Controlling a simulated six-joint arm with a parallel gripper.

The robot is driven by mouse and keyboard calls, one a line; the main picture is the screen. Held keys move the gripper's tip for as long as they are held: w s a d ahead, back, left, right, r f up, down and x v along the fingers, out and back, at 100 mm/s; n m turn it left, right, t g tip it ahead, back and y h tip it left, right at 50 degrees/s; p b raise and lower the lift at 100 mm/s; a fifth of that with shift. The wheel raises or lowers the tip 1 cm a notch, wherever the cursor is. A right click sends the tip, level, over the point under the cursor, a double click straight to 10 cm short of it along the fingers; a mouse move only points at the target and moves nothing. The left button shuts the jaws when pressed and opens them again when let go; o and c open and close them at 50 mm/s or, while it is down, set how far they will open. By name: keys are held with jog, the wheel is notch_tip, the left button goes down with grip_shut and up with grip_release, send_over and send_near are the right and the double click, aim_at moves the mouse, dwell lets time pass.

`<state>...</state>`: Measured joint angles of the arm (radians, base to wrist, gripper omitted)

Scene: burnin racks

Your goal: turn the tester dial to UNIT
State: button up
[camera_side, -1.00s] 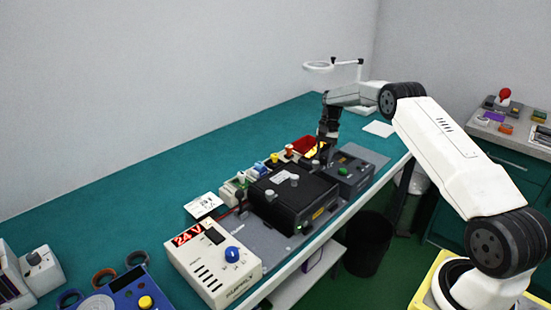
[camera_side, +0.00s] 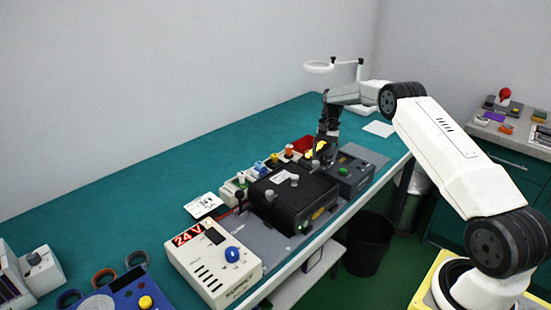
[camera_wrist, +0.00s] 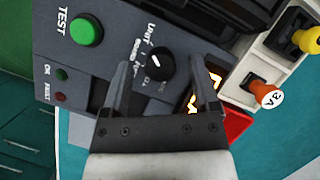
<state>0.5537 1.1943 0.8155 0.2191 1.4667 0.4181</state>
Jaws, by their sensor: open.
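The tester (camera_side: 352,182) is a dark grey box on the bench in the side view, with a green TEST button (camera_wrist: 86,30). Its black dial (camera_wrist: 161,64) carries a white pointer mark and shows in the middle of the wrist view. The mark looks turned toward the left of that picture, but the exact setting is hard to read. The word UNIT is printed above and left of the dial. My gripper (camera_wrist: 162,72) is open, its fingers on either side of the dial; contact cannot be told. In the side view my gripper (camera_side: 320,152) is low over the tester.
A black unit (camera_side: 292,196) stands beside the tester. A red tray (camera_wrist: 238,122) and a connector block with an orange plug (camera_wrist: 262,88) lie close to my right finger. A supply showing 24 V (camera_side: 212,262) stands nearer the camera.

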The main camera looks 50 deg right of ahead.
jog(key=v, duration=0.7)
dwell(0.3)
jog(key=shift+r, duration=0.1)
jog(key=shift+a, duration=0.1)
jog(key=s+a+r+n+t+h, duration=0.1)
jog(key=s+a+n+h, duration=0.15)
jog(key=a, duration=0.55)
jog(key=s+a+r+n+t+h, duration=0.1)
jog(key=a+r+n, duration=0.15)
jog(key=a, duration=0.65)
jog(key=s+a+f+n+t, duration=0.1)
jog(key=s+a+n, duration=0.2)
jog(key=s+a, duration=0.3)
jog(key=s+a+f+n+t, duration=0.1)
jog(key=s+a, duration=0.5)
jog(key=s, duration=0.8)
jog(key=f+n, duration=0.1)
jog(key=n, duration=0.1)
jog(key=shift+f+n+h, duration=0.3)
jog(key=shift+n+h, duration=0.05)
jog(key=shift+n, duration=0.05)
